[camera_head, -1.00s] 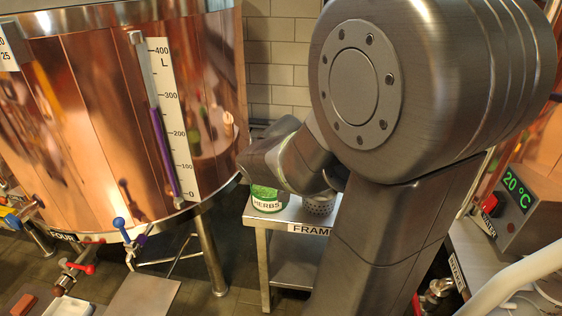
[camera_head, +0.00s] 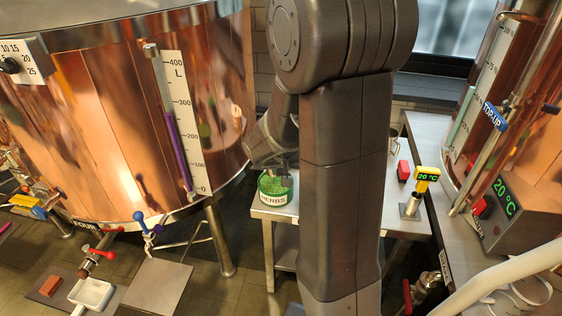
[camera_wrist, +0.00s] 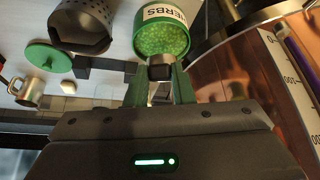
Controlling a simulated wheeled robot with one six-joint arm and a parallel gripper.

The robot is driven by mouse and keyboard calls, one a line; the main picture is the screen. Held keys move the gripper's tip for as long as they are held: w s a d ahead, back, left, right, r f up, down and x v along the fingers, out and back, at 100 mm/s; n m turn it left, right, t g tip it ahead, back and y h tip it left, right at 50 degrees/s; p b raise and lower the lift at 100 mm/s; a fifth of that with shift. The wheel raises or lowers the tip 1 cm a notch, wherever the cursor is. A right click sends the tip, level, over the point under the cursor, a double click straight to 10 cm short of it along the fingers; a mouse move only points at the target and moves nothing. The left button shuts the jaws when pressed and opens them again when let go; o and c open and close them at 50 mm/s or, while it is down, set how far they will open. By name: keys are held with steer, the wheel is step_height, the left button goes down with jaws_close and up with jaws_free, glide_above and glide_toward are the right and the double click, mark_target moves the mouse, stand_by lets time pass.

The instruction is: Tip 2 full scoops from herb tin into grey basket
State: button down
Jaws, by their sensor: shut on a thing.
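The herb tin (camera_head: 275,190), green with a white HERBS label, stands open on the steel table, filled with green herbs. In the wrist view the tin (camera_wrist: 163,35) is at the top centre, just beyond my gripper (camera_wrist: 160,82). My gripper is shut on a small dark piece (camera_wrist: 160,72), which looks like the scoop's handle end. The scoop's bowl is not clearly visible, so I cannot tell its load. The grey basket (camera_wrist: 84,22), perforated, is beside the tin in the wrist view. In the head view my arm hides it.
A green lid (camera_wrist: 47,57) and a metal cup (camera_wrist: 28,92) are on the table in the wrist view. A yellow thermometer (camera_head: 427,176) is at the table's right. The large copper vessel (camera_head: 100,120) stands close to the left of the tin.

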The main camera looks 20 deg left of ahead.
steer(key=shift+w+a+r+g+p, duration=0.3)
steer(key=shift+r+g+p, duration=0.1)
steer(key=shift+p, duration=1.25)
steer(key=shift+f, duration=0.35)
step_height(320, 180, down, 7)
steer(key=b, duration=0.7)
steer(key=shift+h, duration=0.3)
